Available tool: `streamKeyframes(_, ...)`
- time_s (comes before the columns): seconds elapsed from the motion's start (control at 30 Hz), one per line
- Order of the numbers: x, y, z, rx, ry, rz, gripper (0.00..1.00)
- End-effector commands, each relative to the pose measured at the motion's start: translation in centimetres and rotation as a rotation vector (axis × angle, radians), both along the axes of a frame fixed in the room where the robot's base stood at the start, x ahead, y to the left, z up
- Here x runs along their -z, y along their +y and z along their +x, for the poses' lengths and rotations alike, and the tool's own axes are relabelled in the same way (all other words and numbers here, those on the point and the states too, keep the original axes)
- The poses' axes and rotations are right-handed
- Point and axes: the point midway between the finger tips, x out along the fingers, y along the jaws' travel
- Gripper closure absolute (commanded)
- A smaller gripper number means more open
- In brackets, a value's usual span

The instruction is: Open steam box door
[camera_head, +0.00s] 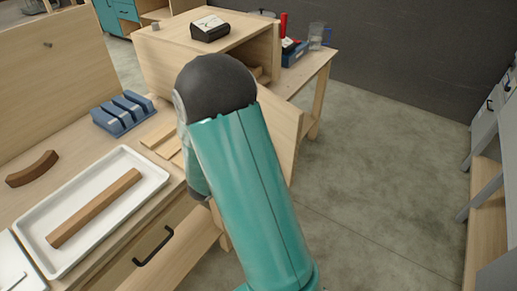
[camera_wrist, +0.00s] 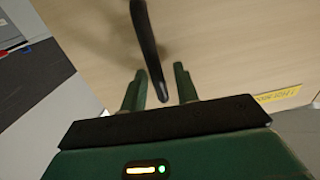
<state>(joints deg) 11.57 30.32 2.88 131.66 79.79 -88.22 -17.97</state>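The steam box (camera_head: 205,45) is a pale wooden box on the far part of the bench in the head view. A pale wooden panel (camera_head: 284,125), apparently its door, stands angled away from the box's opening, partly behind my arm. In the wrist view the door (camera_wrist: 225,45) fills much of the picture, with a black bar handle (camera_wrist: 148,45) and a yellow label (camera_wrist: 278,95). My gripper (camera_wrist: 160,88) is open, with its two green fingers apart and the handle's lower end between them. Gaps show on both sides of the handle. My arm hides the gripper in the head view.
A black device (camera_head: 210,29) sits on the box. A white tray (camera_head: 150,180) with a wooden strip (camera_head: 95,208), a curved wooden piece (camera_head: 33,168) and a blue slotted block (camera_head: 123,113) lie on the bench. Open floor (camera_head: 385,170) lies to the right.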

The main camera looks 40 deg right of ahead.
Motion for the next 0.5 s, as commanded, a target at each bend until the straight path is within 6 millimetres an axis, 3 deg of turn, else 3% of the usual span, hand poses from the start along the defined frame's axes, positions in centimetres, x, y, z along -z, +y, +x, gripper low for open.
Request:
streamKeyframes(0.27, 0.0, 0.2, 0.0, 0.0, 0.0, 0.0, 0.7)
streamKeyframes(0.5, 0.0, 3.4, 0.0, -0.005, 0.001, 0.001, 0.7)
